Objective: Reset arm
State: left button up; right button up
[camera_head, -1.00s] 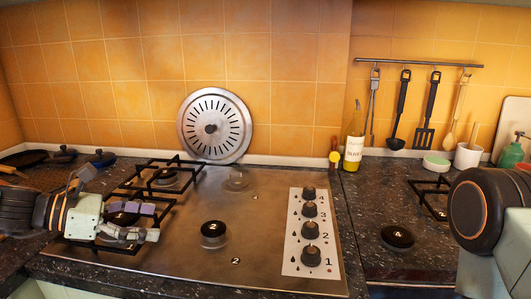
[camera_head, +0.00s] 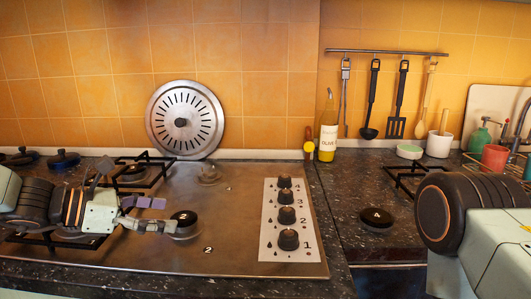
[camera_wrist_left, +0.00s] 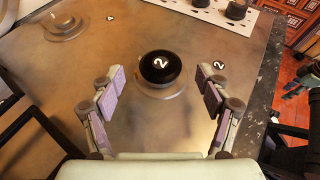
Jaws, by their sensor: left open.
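My left gripper (camera_head: 160,213) reaches in from the left over the steel stove top (camera_head: 232,240). Its two fingers are apart and empty. In the left wrist view, the open fingers (camera_wrist_left: 161,82) with purple pads frame a black round burner cap marked 2 (camera_wrist_left: 160,67), which lies beyond and between the tips. The same burner cap shows in the head view (camera_head: 183,217), right by the fingertips; I cannot tell whether they touch it. Part of my right arm (camera_head: 465,215) fills the lower right; its gripper is out of frame.
Four-knob panel (camera_head: 288,220) is on the stove's right. A round metal lid (camera_head: 185,120) leans on the tiled wall. Black grates (camera_head: 60,240) lie under the left arm. Utensils (camera_head: 372,95) hang at the back right.

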pick_arm(q)
jog(key=shift+b+x, duration=0.4)
jog(key=shift+x, duration=0.65)
